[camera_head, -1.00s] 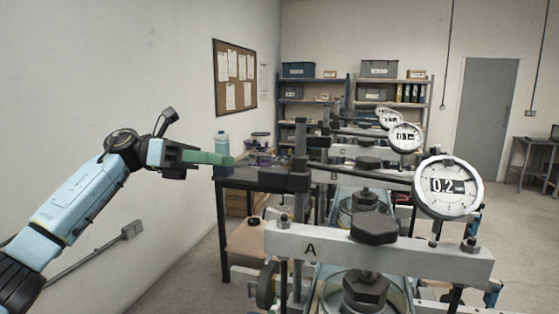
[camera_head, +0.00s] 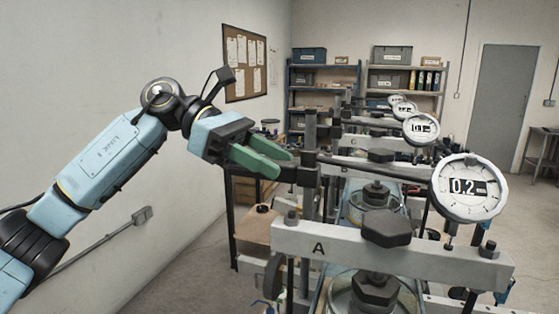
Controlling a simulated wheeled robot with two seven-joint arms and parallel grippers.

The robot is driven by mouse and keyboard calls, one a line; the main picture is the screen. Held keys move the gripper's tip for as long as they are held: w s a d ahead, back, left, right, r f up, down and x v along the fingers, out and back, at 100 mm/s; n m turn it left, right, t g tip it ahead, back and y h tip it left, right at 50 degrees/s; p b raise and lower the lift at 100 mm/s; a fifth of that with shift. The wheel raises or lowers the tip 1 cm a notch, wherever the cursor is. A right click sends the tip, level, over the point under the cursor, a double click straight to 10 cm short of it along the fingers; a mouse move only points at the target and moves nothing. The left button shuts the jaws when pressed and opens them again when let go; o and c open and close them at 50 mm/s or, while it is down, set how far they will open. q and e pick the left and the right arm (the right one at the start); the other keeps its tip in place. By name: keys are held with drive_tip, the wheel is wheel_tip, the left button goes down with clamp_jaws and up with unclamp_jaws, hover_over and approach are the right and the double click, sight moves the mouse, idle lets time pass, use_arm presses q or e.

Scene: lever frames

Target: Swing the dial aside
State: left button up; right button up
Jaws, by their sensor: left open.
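The nearest dial (camera_head: 469,188) is a round white gauge reading 0.2, at the right above the beam marked A (camera_head: 390,246). A dark horizontal arm (camera_head: 385,179) runs from the dial left to a clamp block on an upright post (camera_head: 310,205). My left gripper (camera_head: 286,163) has green fingers, comes in from the left and is open. Its fingertips are close to the left side of the post and clamp, well left of the dial. I cannot tell whether they touch. My right gripper is not in view.
More frames with dials (camera_head: 421,128) stand in a row behind. A dark hexagonal knob (camera_head: 386,228) sits on beam A. A bench (camera_head: 250,186) stands behind my gripper. Shelves (camera_head: 404,80) line the back wall, and open floor lies at the right.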

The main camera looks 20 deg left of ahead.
use_arm(q)
drive_tip(key=shift+x, duration=1.05)
clamp_jaws()
